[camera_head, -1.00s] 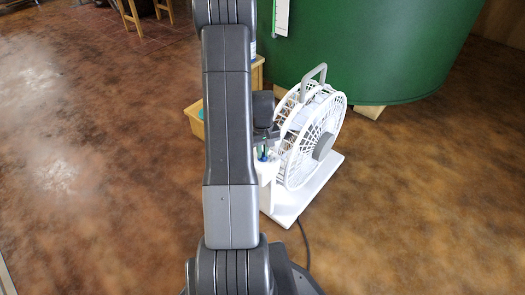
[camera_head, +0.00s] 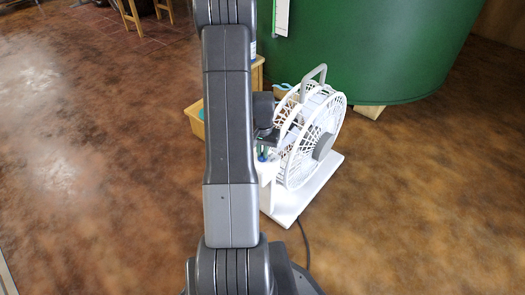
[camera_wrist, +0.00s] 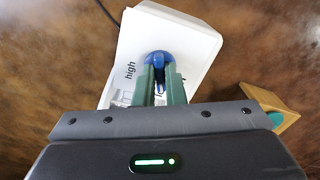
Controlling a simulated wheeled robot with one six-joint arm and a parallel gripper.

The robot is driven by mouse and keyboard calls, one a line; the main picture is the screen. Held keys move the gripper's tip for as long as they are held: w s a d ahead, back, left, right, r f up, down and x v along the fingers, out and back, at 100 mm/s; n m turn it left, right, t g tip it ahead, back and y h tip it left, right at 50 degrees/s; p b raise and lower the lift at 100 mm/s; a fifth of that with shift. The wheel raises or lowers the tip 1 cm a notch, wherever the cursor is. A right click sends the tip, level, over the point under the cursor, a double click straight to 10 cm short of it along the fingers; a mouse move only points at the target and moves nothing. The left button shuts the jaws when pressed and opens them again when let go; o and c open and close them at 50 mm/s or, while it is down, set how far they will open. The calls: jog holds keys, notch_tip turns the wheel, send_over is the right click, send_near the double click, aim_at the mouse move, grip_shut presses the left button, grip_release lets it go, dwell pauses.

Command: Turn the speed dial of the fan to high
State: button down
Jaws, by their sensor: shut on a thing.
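The white fan (camera_head: 308,135) with a round cage and grey hub stands on a white base plate on the floor. In the wrist view its white control box (camera_wrist: 185,45) carries a blue dial (camera_wrist: 158,60) and the printed word "high" to the dial's left. Other print is partly hidden behind my fingers. My gripper (camera_wrist: 160,75), with green fingers, is shut on the blue dial from above. The dial's pointer direction is hard to tell. In the head view my gripper (camera_head: 262,150) is partly hidden by my arm, beside the fan's left side.
A large green tank (camera_head: 375,45) stands behind the fan. A wooden box (camera_head: 196,120) with something teal inside sits behind my arm; its corner shows in the wrist view (camera_wrist: 285,118). A dark cable (camera_head: 304,240) runs from the base. The floor at right is clear.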

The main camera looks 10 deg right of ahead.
jog(key=m, duration=0.4)
jog(key=shift+m, duration=0.3)
jog(key=m, duration=0.3)
jog(key=shift+m, duration=0.4)
jog(key=m, duration=0.4)
jog(key=shift+w+m, duration=0.1)
jog(key=shift+m, duration=1.9)
jog(key=c, duration=1.5)
grip_release()
jog(key=shift+r+p, duration=0.1)
jog(key=shift+p, duration=0.2)
